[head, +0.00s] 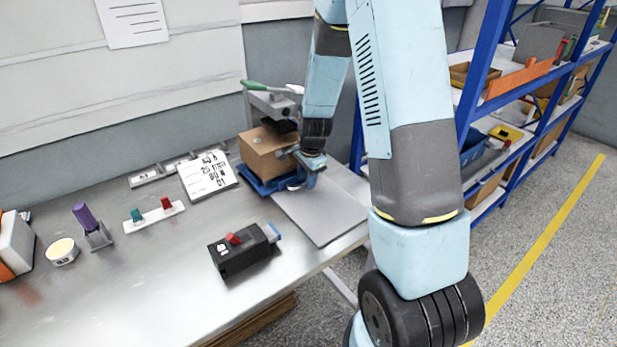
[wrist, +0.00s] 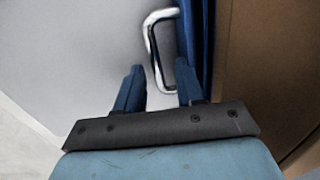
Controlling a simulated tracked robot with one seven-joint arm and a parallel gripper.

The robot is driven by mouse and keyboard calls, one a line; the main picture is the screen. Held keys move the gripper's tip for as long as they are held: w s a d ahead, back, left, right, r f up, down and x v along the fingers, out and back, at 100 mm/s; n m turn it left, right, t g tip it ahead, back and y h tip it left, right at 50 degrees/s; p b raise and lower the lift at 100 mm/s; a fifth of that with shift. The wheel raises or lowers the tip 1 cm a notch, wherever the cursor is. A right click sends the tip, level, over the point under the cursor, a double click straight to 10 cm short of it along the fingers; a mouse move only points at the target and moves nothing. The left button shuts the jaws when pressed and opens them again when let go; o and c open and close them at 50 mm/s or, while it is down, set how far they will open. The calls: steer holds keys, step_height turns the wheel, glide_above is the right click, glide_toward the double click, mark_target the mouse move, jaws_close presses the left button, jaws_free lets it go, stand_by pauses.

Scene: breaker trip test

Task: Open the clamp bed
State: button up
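The clamp bed is a blue base (head: 256,185) on the bench at the back, under a grey press with a green-tipped lever (head: 262,86). A brown cardboard box (head: 262,155) sits on it. My gripper (head: 310,172) is low at the box's right side. In the wrist view, a bent chrome handle (wrist: 152,42) stands out from the bed's blue edge (wrist: 205,40). My gripper (wrist: 160,76) is open there, with its two blue fingers apart and the handle's near end between them. I cannot tell whether either finger touches the handle.
A bare grey plate (head: 318,212) lies on the bench right of the bed. A black breaker (head: 240,252) with a red switch stands in front. A printed card (head: 208,175) is left of the bed. Blue shelving (head: 480,90) stands at the right.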

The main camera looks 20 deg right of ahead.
jaws_close()
stand_by(0.4)
steer(key=shift+w, duration=0.1)
